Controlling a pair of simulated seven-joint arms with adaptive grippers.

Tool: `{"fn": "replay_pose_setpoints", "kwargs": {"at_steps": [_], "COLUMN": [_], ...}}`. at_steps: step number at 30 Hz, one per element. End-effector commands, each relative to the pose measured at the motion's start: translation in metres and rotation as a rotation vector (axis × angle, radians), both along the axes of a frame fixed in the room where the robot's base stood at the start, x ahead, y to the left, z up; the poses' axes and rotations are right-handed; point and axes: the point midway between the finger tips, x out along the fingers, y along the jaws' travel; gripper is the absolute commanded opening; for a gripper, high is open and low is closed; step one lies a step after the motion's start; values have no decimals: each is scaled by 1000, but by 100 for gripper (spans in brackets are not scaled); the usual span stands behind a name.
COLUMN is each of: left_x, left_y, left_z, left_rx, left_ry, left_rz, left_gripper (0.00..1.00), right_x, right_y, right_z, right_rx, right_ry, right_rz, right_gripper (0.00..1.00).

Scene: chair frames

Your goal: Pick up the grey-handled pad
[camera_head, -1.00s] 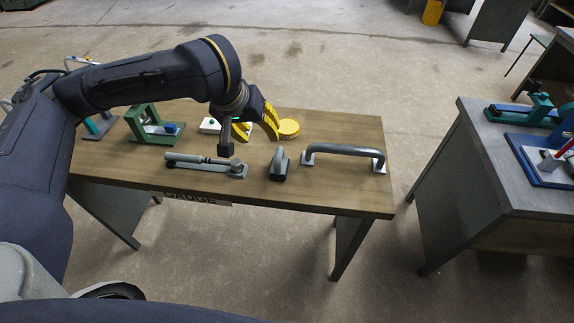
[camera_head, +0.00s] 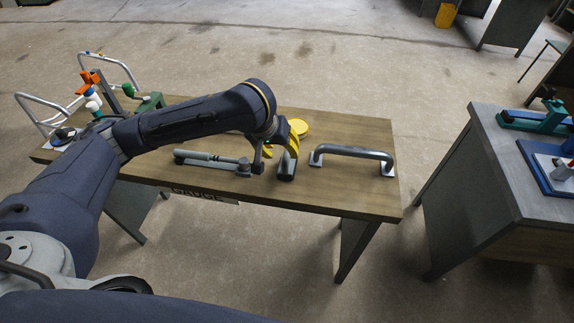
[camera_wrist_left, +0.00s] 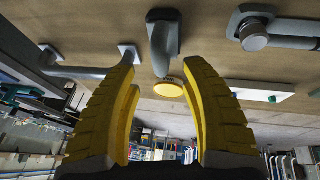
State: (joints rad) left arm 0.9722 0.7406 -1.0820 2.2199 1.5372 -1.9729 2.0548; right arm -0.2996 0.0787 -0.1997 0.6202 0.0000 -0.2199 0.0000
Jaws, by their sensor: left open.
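The grey-handled pad (camera_head: 286,168) stands on the wooden table, near its front edge, partly covered by my left gripper in the head view. In the left wrist view its rounded grey handle (camera_wrist_left: 162,50) rises from a dark base (camera_wrist_left: 163,15). My left gripper (camera_head: 281,152) is over the pad. In the wrist view its two yellow fingers (camera_wrist_left: 160,66) are spread wide and empty, with the handle lined up between and beyond the tips. I cannot tell whether the handle reaches between them. My right gripper is not in view.
A grey bar handle (camera_head: 352,151) is right of the pad, and a grey lever tool (camera_head: 212,158) is left of it. A yellow disc (camera_head: 299,127) lies behind. A green stand (camera_head: 150,102) is further left. A second table (camera_head: 489,150) stands right, across a floor gap.

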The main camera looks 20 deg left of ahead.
Motion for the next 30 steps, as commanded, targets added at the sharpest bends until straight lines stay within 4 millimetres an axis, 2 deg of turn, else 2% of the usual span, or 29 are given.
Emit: {"fn": "replay_pose_setpoints", "kwargs": {"at_steps": [8, 21, 30], "left_x": [4, 23, 26], "left_y": [-1, -8, -8], "left_z": [-10, -49, -54], "left_rx": [0, -2, 1], "left_ry": [0, 3, 0], "left_rz": [1, 2, 1], "left_gripper": [46, 46, 46], "right_x": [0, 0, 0], "right_y": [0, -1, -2], "right_z": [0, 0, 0], "right_rx": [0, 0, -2], "right_ry": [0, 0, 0], "right_rz": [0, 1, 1], "right_gripper": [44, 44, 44]}}
